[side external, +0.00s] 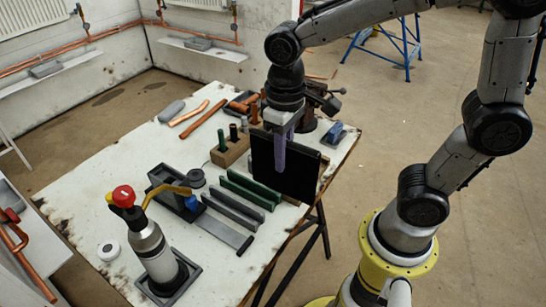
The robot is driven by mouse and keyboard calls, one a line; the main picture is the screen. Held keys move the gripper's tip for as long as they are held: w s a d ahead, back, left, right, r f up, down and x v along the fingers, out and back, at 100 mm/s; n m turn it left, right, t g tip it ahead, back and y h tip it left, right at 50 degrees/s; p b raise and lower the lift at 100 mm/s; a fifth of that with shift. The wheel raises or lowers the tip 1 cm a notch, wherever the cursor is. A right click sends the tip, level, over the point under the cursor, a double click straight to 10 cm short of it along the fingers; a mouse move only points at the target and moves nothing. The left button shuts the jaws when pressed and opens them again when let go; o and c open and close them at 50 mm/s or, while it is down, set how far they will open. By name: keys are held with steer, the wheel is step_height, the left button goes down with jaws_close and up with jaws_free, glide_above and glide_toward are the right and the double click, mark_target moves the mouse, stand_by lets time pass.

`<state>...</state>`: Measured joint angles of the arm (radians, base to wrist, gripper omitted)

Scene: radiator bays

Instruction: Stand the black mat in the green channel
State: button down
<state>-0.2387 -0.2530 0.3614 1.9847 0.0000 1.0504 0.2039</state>
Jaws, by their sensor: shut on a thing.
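The black mat (302,175) is a dark, flat, upright panel near the right edge of the bench. My gripper (281,158) comes down from above and is shut on the mat, with its purple finger in front of the mat's face. The green channel (248,192), a pair of long parallel green rails, lies on the bench to the left of and below the mat in the picture. I cannot tell whether the mat's lower edge touches anything. The mat hides part of the bench behind it.
A grey channel (230,210) lies beside the green one. A wooden block with upright pegs (230,150) and a vise (318,102) stand behind. A blowtorch (150,245) and a dark box (168,180) stand left. The white bench (95,205) is clear at far left.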

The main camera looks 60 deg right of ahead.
mark_target(256, 140)
steer(key=w, duration=0.7)
steer(key=shift+d+r, duration=0.15)
steer(key=shift+d, duration=0.1)
steer(key=w+d+f, duration=0.3)
steer(key=w+f, duration=0.3)
steer(key=f, duration=0.2)
steer(key=shift+d+f, duration=0.4)
steer(key=shift+f, duration=0.15)
steer(key=shift+f, duration=0.2)
steer(key=shift+f, duration=0.55)
steer(key=shift+f, duration=0.1)
